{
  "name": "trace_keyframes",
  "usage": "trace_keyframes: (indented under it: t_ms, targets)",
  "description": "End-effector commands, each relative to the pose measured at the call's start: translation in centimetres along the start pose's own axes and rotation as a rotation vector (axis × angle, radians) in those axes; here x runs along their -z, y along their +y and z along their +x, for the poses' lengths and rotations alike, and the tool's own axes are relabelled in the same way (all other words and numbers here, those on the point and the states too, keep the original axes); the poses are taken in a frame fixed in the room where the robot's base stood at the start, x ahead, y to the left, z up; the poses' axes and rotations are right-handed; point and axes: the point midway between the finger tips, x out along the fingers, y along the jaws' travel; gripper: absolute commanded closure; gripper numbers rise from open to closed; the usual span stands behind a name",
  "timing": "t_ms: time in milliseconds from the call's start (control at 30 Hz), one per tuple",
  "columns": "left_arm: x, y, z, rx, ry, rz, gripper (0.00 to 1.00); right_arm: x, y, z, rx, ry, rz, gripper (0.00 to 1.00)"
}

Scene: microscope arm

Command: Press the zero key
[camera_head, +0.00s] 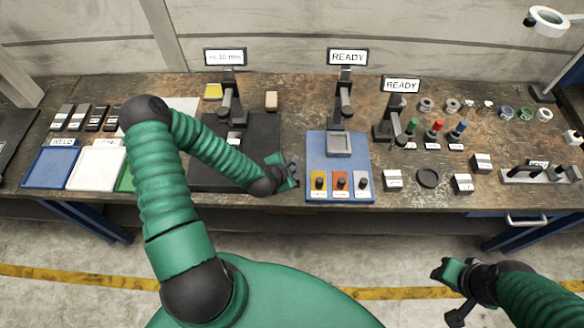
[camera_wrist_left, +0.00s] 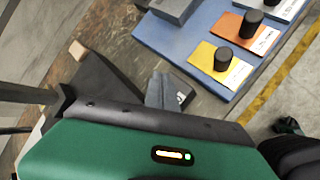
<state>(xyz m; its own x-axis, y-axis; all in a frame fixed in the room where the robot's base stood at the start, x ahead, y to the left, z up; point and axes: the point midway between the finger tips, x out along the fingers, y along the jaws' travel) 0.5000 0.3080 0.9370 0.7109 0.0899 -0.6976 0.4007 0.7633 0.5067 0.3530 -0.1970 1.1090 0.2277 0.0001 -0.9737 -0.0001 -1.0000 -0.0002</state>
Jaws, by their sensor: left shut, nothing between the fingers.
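A gauge stand (camera_head: 230,105) with a display (camera_head: 225,57) reading about "+0.10 mm" stands on a dark base plate (camera_head: 258,135) left of centre. I cannot pick out a zero key in either view; my left arm covers part of the plate. My left gripper (camera_head: 293,171) is shut and empty, above the gap between the plate's front right corner and the blue panel (camera_head: 318,150). In the left wrist view, its grey fingertips (camera_wrist_left: 172,88) are together, apart from the panel. My right gripper (camera_head: 445,272) hangs low in front of the table; its jaws are unclear.
Two "READY" displays (camera_head: 347,57) stand behind. Coloured trays (camera_head: 52,166) lie left; small blocks (camera_head: 393,180) and a black disc (camera_head: 428,177) lie right.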

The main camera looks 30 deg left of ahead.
Motion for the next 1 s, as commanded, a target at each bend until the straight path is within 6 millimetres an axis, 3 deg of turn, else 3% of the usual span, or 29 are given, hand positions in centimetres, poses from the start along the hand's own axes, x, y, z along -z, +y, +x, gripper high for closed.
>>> trace_keyframes:
  t_ms: [1000]
  targets:
    - [0.61, -0.55, 0.79, 0.000, 0.001, 0.000, 1.00, -0.19, -0.01, 0.83, 0.000, 0.000, 0.000, 0.64]
